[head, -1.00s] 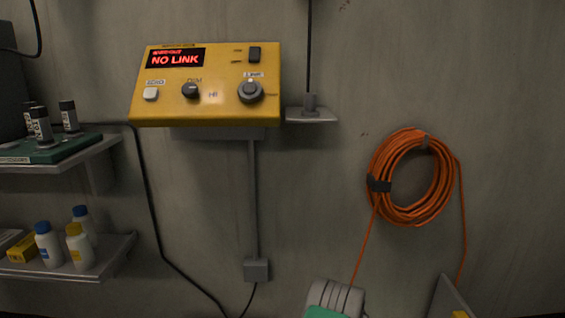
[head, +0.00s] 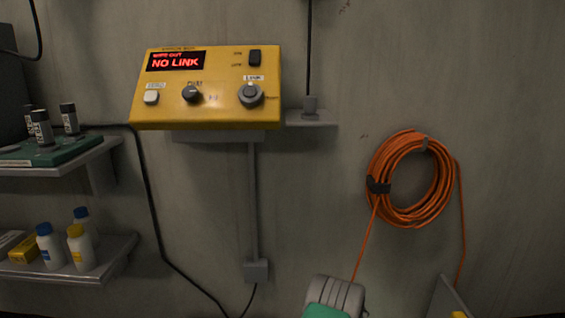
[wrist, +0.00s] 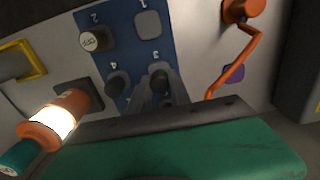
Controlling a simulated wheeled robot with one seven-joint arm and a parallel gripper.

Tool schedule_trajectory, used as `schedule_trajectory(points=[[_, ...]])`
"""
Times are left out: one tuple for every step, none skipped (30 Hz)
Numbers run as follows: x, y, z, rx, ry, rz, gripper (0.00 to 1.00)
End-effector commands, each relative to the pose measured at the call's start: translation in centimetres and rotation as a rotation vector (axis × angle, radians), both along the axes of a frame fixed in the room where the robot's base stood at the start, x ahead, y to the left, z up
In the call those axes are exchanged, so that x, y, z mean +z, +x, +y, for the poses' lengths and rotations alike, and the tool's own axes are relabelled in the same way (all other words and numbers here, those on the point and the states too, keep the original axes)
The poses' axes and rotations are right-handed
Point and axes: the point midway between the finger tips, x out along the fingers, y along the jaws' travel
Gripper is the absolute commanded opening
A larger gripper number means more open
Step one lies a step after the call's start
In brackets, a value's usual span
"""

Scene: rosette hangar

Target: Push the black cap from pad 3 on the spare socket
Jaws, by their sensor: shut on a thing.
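In the wrist view a blue panel (wrist: 122,52) bears numbered pads, their numbers upside down. A black cap (wrist: 158,78) sits by the number 3, between the dark grey fingers of my gripper (wrist: 160,92), which is shut on it. I cannot tell whether the cap is still seated on its pad. A dark knob (wrist: 115,84) is by number 4 and a cap with a pale lettered top (wrist: 94,40) by number 2. A bare pale pad (wrist: 148,25) is by number 1. I cannot tell which part is the spare socket. The head view does not show this panel.
An orange collar with a glowing ring and teal end (wrist: 52,124) juts out left of the panel. An orange crank-like rod (wrist: 238,65) is to the right. In the head view, a yellow box (head: 215,115) reading NO LINK and an orange cable coil (head: 378,212) are on the wall.

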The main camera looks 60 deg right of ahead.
Motion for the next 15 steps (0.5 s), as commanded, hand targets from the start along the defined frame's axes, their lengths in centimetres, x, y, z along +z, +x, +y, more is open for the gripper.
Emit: schedule_trajectory(points=[[0.3,0.0,0.0,0.000,0.000,0.000,0.00],[0.5,0.0,0.0,0.000,0.000,0.000,0.00],[0.6,0.0,0.0,0.000,0.000,0.000,0.00],[0.7,0.0,0.0,0.000,0.000,0.000,0.00],[0.9,0.0,0.0,0.000,0.000,0.000,0.00],[1.0,0.0,0.0,0.000,0.000,0.000,0.00],[1.1,0.0,0.0,0.000,0.000,0.000,0.00],[1.3,0.0,0.0,0.000,0.000,0.000,0.00],[1.4,0.0,0.0,0.000,0.000,0.000,0.00],[1.5,0.0,0.0,0.000,0.000,0.000,0.00],[1.7,0.0,0.0,0.000,0.000,0.000,0.00],[1.8,0.0,0.0,0.000,0.000,0.000,0.00],[2.0,0.0,0.0,0.000,-0.001,-0.001,0.00],[2.1,0.0,0.0,0.000,-0.001,-0.001,0.00],[2.2,0.0,0.0,0.000,-0.001,-0.001,0.00]])
